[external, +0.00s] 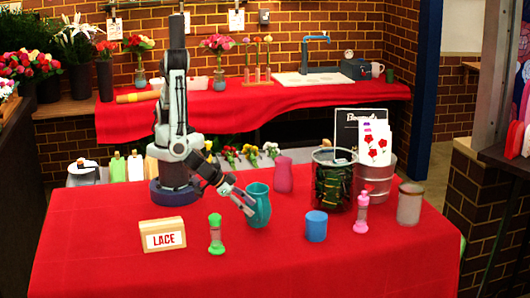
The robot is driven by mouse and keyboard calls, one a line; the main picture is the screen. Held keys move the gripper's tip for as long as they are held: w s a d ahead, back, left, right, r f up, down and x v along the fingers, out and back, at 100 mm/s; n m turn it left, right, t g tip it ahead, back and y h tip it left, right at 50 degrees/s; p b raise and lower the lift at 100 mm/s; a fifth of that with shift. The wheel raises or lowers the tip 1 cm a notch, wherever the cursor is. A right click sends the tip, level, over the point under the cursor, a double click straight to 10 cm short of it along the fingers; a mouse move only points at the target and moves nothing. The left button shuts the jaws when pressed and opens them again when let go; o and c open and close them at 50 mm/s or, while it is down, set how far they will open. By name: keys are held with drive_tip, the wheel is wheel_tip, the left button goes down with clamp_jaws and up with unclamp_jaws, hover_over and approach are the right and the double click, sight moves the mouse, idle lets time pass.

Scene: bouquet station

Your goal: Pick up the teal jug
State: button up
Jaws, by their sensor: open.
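The teal jug (258,206) stands upright on the red-covered table in the external view, near the middle. My gripper (246,203) reaches down from the left, with its fingers at the jug's left side. It is open. One finger seems to overlap the jug's left edge in the picture. I cannot tell whether it touches the jug or where the other finger lies.
A pink vase (284,175) stands just behind the jug. A blue cup (316,226), dark wire bin (333,180) and pink bottle (361,213) are at right. The table front is clear.

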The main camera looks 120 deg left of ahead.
sight(261, 212)
drive_tip(key=shift+x, duration=2.4)
drive_tip(key=shift+s, duration=0.1)
clamp_jaws()
drive_tip(key=shift+r, duration=0.2)
